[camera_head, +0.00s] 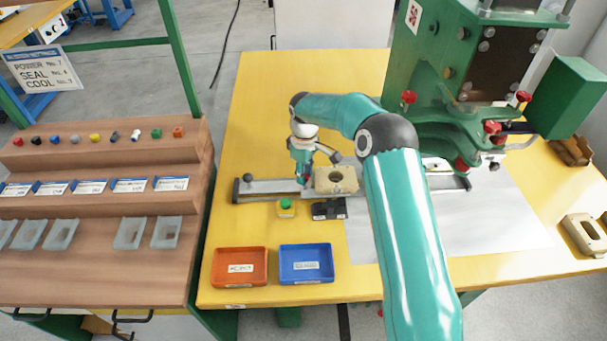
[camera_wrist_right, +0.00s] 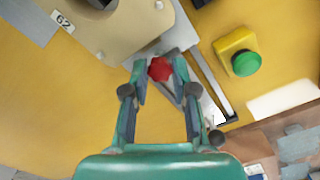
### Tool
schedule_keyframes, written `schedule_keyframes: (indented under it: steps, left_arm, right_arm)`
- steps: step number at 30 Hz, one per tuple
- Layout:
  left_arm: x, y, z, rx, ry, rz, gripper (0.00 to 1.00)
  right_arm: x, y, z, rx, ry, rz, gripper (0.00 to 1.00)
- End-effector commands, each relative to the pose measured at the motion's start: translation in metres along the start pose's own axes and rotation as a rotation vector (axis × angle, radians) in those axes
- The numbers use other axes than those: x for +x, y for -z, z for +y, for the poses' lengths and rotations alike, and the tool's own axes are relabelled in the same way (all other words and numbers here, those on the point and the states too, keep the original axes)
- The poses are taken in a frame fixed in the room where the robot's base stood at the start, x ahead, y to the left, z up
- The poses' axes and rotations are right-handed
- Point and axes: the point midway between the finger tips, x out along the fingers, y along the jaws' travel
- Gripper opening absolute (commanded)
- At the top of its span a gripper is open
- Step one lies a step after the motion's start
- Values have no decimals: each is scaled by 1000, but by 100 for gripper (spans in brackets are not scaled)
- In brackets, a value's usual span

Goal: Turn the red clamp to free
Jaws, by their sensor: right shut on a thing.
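My right gripper (camera_head: 303,180) reaches down to the rail beside the beige fixture block in the head view. The clamp sits beside the beige fixture block (camera_wrist_right: 125,25), close to the metal rail. In the head view the fingers cover the clamp. The block (camera_head: 337,180) has a round opening in its top and stands on the rail (camera_head: 265,187). My left gripper is in neither view.
The green press (camera_head: 450,125) with several red knobs stands right of my arm. A yellow box with a green button (camera_head: 286,204) and a black box (camera_head: 329,210) sit in front of the rail. An orange tray (camera_head: 240,281) and a blue tray (camera_head: 306,278) lie at the front edge.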

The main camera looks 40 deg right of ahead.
Motion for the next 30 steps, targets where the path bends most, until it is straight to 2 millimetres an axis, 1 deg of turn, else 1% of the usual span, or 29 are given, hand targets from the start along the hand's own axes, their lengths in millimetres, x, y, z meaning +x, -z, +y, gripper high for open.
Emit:
schedule_keyframes:
  steps: [1, 13, 14, 15, 18, 26, 30]
  left_arm:
    - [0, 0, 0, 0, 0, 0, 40]
    - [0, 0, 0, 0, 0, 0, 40]
    - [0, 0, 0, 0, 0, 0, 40]
    - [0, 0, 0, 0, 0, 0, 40]
    - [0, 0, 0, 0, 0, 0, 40]
    - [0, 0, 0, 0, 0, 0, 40]
    - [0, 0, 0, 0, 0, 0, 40]
  right_arm:
    - [-3, 3, 2, 7, -8, 12, 0]
    - [-4, 3, 2, 15, -9, 14, 0]
    - [-4, 3, 2, 15, -9, 14, 30]
    - [-4, 3, 2, 15, -9, 13, 37]
    - [-3, 2, 2, 15, -7, 10, 52]
    - [-2, 1, 1, 14, -4, 5, 52]
    - [-6, 1, 2, 14, -4, 6, 52]
